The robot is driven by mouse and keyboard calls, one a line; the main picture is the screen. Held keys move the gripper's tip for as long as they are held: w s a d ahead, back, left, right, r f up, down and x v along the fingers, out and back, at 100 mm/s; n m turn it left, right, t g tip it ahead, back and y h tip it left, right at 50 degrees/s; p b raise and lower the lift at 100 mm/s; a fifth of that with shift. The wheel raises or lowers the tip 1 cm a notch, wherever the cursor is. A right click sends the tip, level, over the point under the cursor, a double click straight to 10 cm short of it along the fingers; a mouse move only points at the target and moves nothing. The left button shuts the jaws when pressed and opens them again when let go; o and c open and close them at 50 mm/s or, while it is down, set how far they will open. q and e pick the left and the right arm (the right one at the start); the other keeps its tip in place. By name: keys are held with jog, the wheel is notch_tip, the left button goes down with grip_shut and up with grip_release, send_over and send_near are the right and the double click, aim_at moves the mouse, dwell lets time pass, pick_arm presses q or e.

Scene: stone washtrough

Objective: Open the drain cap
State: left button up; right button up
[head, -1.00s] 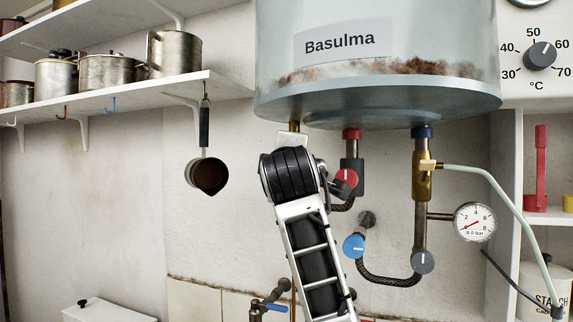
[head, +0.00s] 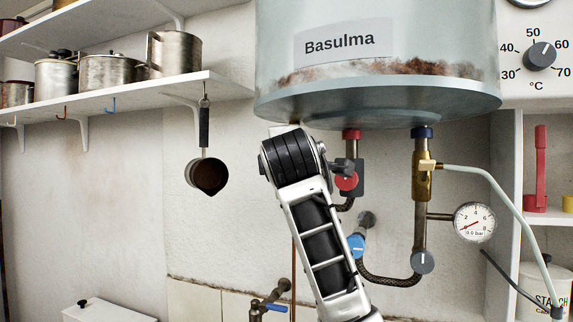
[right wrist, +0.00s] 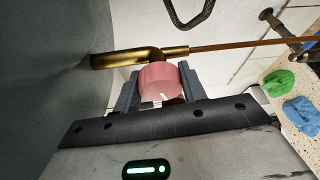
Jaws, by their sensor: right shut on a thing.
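The drain cap (right wrist: 160,82) is a pinkish-red round cap with a white mark on its face. It sits at the end of a brass elbow (right wrist: 140,57) beside the tank's grey wall. In the right wrist view the two dark fingers of my right gripper (right wrist: 160,88) are closed on the cap, one on each side. In the head view my right arm stands in front of the tank's underside and hides the cap and the elbow. My left gripper is in neither view.
The Basulma tank (head: 375,95) hangs above my arm. A red knob (head: 346,181), a blue knob (head: 355,246) and a pressure gauge (head: 474,222) are close on the right. A saucepan (head: 208,175) hangs on the left. Green (right wrist: 278,83) and blue (right wrist: 301,112) lumps lie on speckled stone.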

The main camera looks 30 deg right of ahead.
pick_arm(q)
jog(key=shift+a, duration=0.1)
pick_arm(e)
jog(key=o, duration=1)
jog(key=shift+c, duration=0.2)
jog(key=shift+s+a, duration=0.15)
jog(key=shift+s, duration=0.05)
pick_arm(q)
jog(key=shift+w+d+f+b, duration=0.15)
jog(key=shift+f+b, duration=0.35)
jog(key=shift+b, duration=0.5)
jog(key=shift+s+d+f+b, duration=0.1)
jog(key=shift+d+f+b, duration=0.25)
jog(key=shift+b, duration=0.65)
pick_arm(e)
jog(key=f+v, duration=0.1)
jog(key=v, duration=1.4)
jog(key=shift+s+r, duration=0.2)
jog(key=shift+r, duration=0.25)
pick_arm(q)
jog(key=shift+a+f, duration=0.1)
